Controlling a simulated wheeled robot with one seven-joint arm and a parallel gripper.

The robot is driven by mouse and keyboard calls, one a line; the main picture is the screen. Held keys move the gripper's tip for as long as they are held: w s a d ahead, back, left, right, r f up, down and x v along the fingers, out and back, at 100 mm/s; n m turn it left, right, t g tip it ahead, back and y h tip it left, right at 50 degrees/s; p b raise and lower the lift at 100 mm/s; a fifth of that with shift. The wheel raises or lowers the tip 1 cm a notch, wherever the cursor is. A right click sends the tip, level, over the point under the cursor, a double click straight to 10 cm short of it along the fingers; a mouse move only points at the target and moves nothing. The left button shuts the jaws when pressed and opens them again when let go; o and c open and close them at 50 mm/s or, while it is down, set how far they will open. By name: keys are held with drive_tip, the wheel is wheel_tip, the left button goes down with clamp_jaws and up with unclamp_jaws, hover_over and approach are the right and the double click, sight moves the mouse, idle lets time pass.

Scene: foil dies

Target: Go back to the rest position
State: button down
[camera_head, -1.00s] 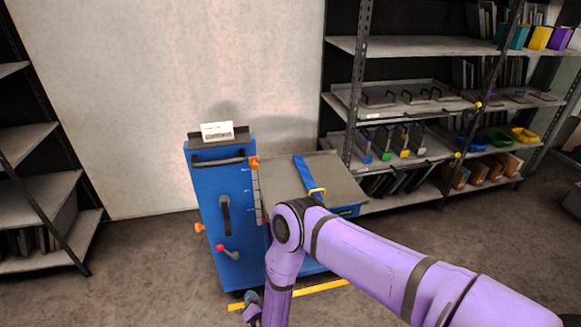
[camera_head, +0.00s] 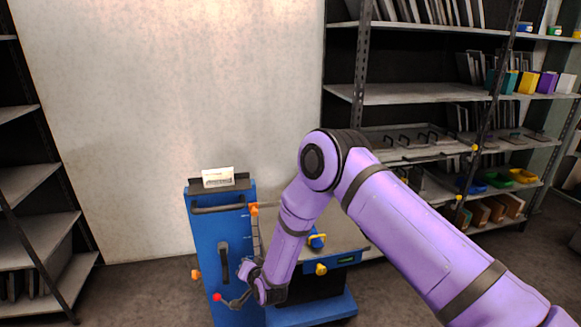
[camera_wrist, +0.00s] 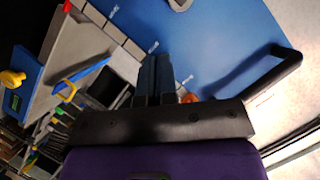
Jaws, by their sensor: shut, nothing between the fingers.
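My gripper (camera_wrist: 154,80) is shut and empty in the wrist view, its two dark fingers together in front of the blue machine panel. In the head view my gripper (camera_head: 252,278) hangs low at the end of my purple arm, close in front of the blue machine (camera_head: 206,240). A black vertical handle (camera_head: 223,262) and a red-knobbed lever (camera_head: 217,297) are on the machine's front, left of my gripper. My forearm hides part of the machine's grey worktop (camera_head: 345,232).
A white label card (camera_head: 218,177) stands on top of the machine. An orange knob (camera_head: 196,274) sticks out at its left side. Shelving (camera_head: 425,92) with plates and coloured bins stands to the right. Another shelf rack (camera_head: 40,225) stands at the left. The wall between is bare.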

drive_tip(key=w+d+r+n+g+h, duration=0.1)
drive_tip(key=d+r, duration=0.4)
drive_tip(key=r, duration=0.5)
drive_tip(key=w+d+r, duration=0.1)
drive_tip(key=d+r, duration=0.4)
drive_tip(key=r, duration=0.4)
drive_tip(key=w+d+r+n+g+h, duration=0.1)
drive_tip(key=d+r, duration=0.3)
drive_tip(key=r, duration=0.6)
drive_tip(key=s+d+r+h, duration=0.2)
drive_tip(key=s+d+r, duration=0.2)
drive_tip(key=d+r, duration=0.5)
drive_tip(key=s+d+r+g+h, duration=0.1)
drive_tip(key=s+d+r, duration=0.4)
drive_tip(key=s+d, duration=0.25)
drive_tip(key=s+d+r+g+h, duration=0.1)
drive_tip(key=s+d+r, duration=0.45)
drive_tip(key=s, duration=0.35)
drive_tip(key=s+d+g, duration=0.1)
drive_tip(key=s+d, duration=0.1)
drive_tip(key=s, duration=0.4)
drive_tip(key=s+d, duration=0.3)
drive_tip(key=s, duration=0.4)
drive_tip(key=s+d+g+h, duration=0.1)
drive_tip(key=s+d, duration=0.2)
drive_tip(key=s, duration=0.3)
drive_tip(key=shift+s+r+g, duration=0.25)
drive_tip(key=shift+r+g, duration=0.05)
drive_tip(key=shift+r, duration=0.05)
